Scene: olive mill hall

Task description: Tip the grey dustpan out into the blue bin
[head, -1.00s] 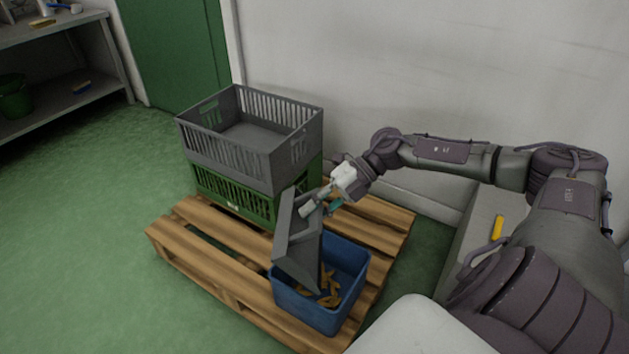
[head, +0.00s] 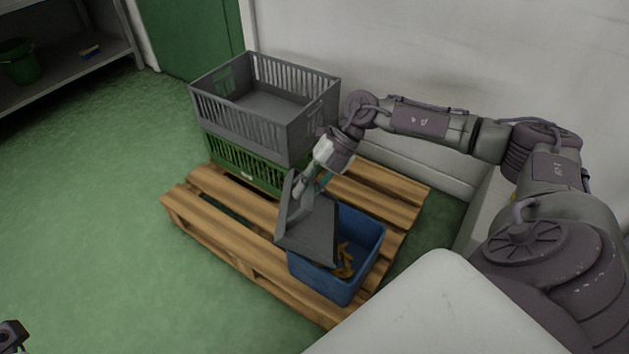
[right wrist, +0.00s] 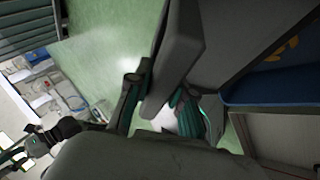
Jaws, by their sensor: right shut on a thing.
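The grey dustpan (head: 309,232) is steeply tilted over the left part of the blue bin (head: 322,284). The surface of the pan that shows looks bare. Several brown-orange scraps (head: 344,264) lie in the bin, partly hidden by the pan. My right gripper (head: 309,184) is shut on the dustpan's handle, above the bin's back side. In the right wrist view, the fingers (right wrist: 163,108) hold the grey handle, and the bin (right wrist: 272,90) shows at the right. A dark piece of my left gripper (head: 12,336) shows at the bottom left edge; its fingers are not clear.
The bin stands on a wooden pallet (head: 230,240). Behind it, a grey crate (head: 240,125) sits on a green crate (head: 240,165), close to the dustpan. A wall (head: 430,60) is behind. Green floor at left is free; a shelf (head: 60,80) stands far left.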

